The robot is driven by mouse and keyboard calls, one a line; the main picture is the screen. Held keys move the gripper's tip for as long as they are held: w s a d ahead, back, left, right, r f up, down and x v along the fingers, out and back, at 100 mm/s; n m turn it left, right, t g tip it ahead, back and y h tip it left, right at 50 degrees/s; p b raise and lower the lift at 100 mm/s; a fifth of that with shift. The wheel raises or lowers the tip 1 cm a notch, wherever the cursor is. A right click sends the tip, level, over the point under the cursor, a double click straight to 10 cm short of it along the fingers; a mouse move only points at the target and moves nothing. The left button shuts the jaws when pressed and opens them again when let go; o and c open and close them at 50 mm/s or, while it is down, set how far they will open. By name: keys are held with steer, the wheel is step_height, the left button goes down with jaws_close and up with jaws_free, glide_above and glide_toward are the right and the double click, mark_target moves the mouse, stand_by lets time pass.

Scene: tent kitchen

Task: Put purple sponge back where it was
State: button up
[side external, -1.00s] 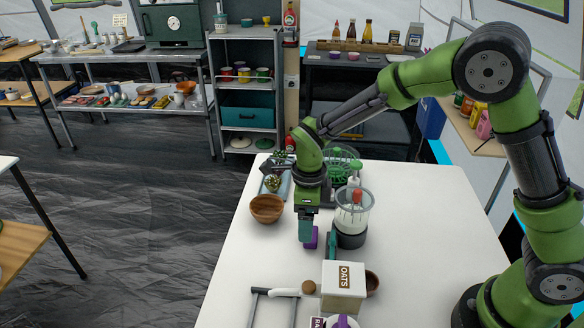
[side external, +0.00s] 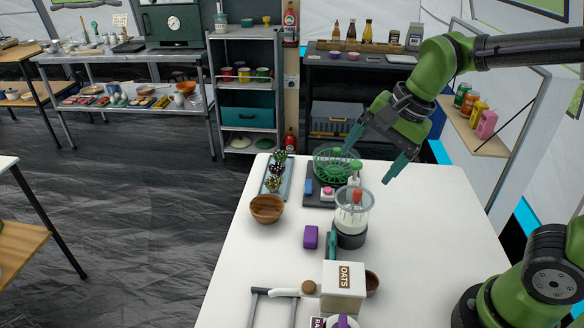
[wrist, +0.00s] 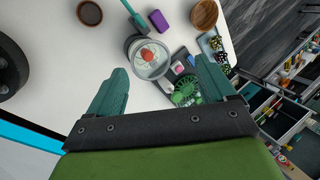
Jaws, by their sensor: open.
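The purple sponge (side external: 310,237) lies on the white table, left of the clear-topped jar with a dark base (side external: 351,222) and nearer than the wooden bowl. It also shows in the wrist view (wrist: 158,20), near the top, between a teal-handled tool and the bowl. My gripper (side external: 370,158) is open and empty, raised over the right side of the table's far end, away from the sponge. In the wrist view its teal fingers (wrist: 161,80) are spread wide with nothing held between them.
A dark tray (side external: 318,198) holds a green wire basket (side external: 336,164) and blue and pink pieces. A wooden bowl (side external: 267,208) and a tray of small plants (side external: 272,184) stand to its left. Bare table (side external: 430,230) lies to the right.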

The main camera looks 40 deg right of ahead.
steer(key=s+d+r+n+t, duration=0.1)
steer(key=s+d+n+t, duration=0.1)
steer(key=s+n, duration=0.5)
steer(key=shift+s+d+r+n+t, duration=0.15)
steer(key=shift+s+d+n+t, duration=0.35)
steer(key=shift+n, duration=1)
steer(key=shift+w+a, duration=0.15)
steer(key=shift+w, duration=0.05)
